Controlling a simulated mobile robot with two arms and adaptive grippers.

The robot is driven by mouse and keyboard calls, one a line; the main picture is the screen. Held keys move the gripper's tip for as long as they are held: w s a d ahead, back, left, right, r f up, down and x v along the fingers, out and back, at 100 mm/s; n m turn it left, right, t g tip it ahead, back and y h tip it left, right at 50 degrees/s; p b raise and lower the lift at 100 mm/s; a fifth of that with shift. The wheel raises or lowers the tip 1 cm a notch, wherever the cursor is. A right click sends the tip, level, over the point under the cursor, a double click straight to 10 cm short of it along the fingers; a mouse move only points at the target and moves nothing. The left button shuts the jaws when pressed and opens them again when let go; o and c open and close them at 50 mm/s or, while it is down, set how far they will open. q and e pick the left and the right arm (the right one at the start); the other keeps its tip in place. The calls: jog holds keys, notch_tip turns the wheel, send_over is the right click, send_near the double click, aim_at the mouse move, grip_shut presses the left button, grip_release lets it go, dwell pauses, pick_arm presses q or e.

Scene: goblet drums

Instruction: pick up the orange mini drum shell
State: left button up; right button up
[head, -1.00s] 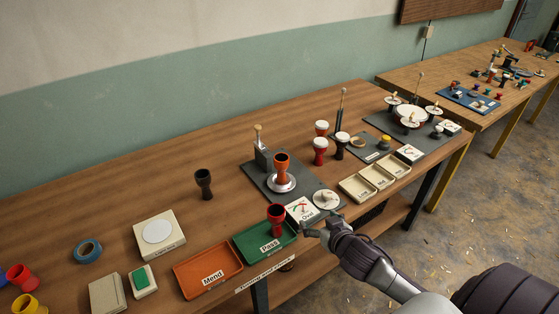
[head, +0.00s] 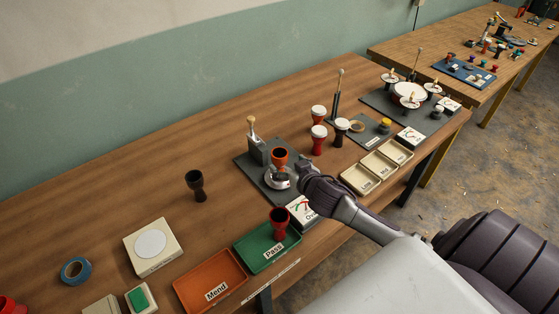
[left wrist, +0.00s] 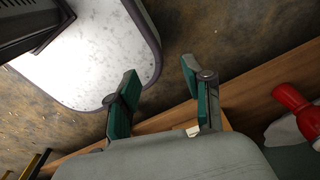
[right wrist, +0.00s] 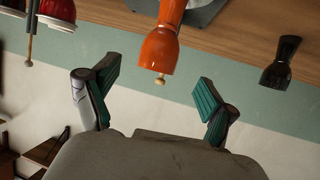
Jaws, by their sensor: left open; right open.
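The orange mini drum shell (head: 280,157) stands upright on a round silver plate (head: 271,184) of a dark tester on the wooden table. In the right wrist view the shell (right wrist: 160,47) appears upside down, beyond and roughly between the fingertips. My right gripper (head: 295,174) is close beside the shell at its right, partly hidden by its own wrist. It is open and empty, and the right wrist view shows both fingers (right wrist: 158,84) apart. My left gripper (left wrist: 160,77) is open and empty; the head view does not show it.
A red shell (head: 279,222) stands at the green Pass tray (head: 262,251), beside the orange Mend tray (head: 212,286). A black shell (head: 196,184) stands to the left. White-topped drums (head: 319,138) stand behind right, near cream bins (head: 361,180). The table's back left is clear.

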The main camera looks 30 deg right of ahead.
aim_at(283, 159)
jog(key=shift+w+d+f, duration=0.1)
jog(key=shift+w+f, duration=0.1)
jog(key=shift+w, duration=0.35)
jog(key=shift+w+f, duration=0.15)
jog(key=shift+w, duration=0.1)
jog(key=shift+w+d+f+p, duration=0.15)
jog(key=shift+w+p, duration=0.15)
jog(key=shift+w, duration=0.2)
jog(key=shift+w+d+p, duration=0.1)
jog(key=shift+w+p, duration=0.15)
jog(key=shift+w, duration=0.25)
jog(key=shift+x, duration=1.15)
jog(key=shift+w+f, duration=0.3)
jog(key=shift+w, duration=0.05)
pick_arm(q)
jog(key=shift+w+r, duration=0.85)
jog(key=shift+w, duration=0.1)
